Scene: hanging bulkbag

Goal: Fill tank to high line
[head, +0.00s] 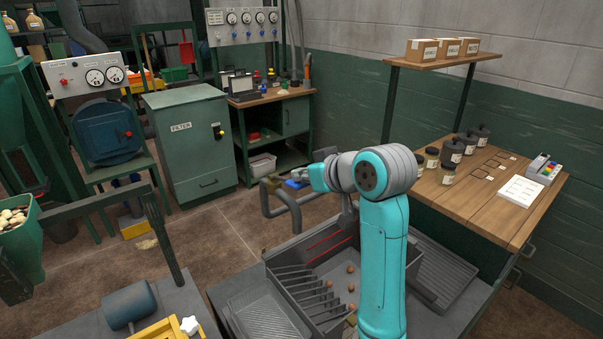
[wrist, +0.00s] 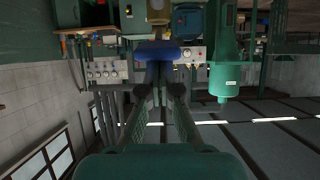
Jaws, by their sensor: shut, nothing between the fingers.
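The grey tank (head: 352,228) stands below my arm in the head view, with red lines on its inner back wall (head: 330,245). Several small brown round things lie in it, and no water level can be made out. A bent grey pipe (head: 268,203) stands at its far left side. A blue handle (head: 294,184) shows beside the pipe and fills the space just beyond my fingers in the wrist view (wrist: 163,53). My gripper (wrist: 159,82) is shut and empty, its tips close to the blue handle. I cannot tell whether they touch it. My arm hides part of the tank.
A wooden table (head: 480,200) with jars stands right. A green filter cabinet (head: 190,140) stands behind, with open floor (head: 210,240) before it.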

